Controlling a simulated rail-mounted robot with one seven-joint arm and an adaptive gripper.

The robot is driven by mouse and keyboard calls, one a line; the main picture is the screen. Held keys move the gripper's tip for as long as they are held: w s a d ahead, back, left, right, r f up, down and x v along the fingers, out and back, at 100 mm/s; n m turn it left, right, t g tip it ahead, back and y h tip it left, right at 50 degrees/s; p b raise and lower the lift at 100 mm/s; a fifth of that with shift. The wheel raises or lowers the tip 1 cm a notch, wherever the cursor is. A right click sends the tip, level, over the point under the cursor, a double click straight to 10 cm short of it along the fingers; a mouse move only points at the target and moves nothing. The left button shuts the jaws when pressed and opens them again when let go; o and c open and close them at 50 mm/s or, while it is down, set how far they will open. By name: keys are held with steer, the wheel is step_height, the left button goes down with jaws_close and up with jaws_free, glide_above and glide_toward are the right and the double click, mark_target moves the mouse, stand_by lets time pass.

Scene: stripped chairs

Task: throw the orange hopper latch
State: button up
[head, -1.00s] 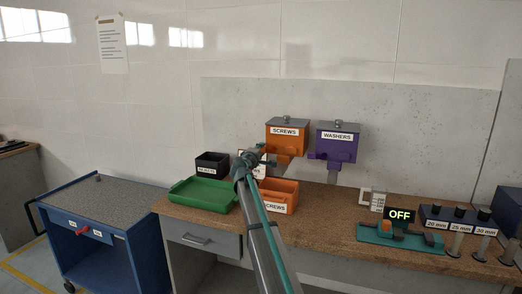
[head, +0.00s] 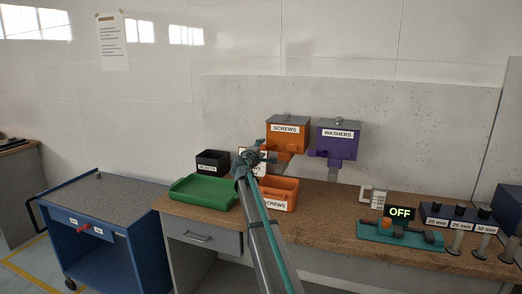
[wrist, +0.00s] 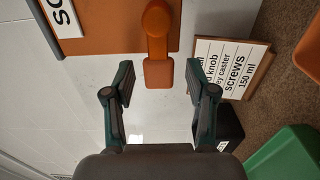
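The orange hopper (head: 288,133) marked SCREWS stands on the wall side of the bench; part of its front (wrist: 115,40) fills the top of the wrist view. Its orange latch (wrist: 157,45) shows there as a round hub with an arm ending in a squarish tab. My gripper (wrist: 160,84) is open, with one finger on each side of the tab's end in the picture. Clear space shows between both fingers and the tab; I cannot tell the depth. In the head view my gripper (head: 252,158) is just left of the hopper and partly hides the things behind it.
The purple WASHERS hopper (head: 337,141) is close on the right. An orange bin (head: 283,190), a green tray (head: 203,191) and a black bin (head: 212,162) crowd the bench below. A white card (wrist: 228,65) with text stands near my right finger in the wrist view.

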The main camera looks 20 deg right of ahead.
steer(key=shift+s, duration=0.1)
steer(key=v, duration=1.1)
steer(key=shift+s+a, duration=0.3)
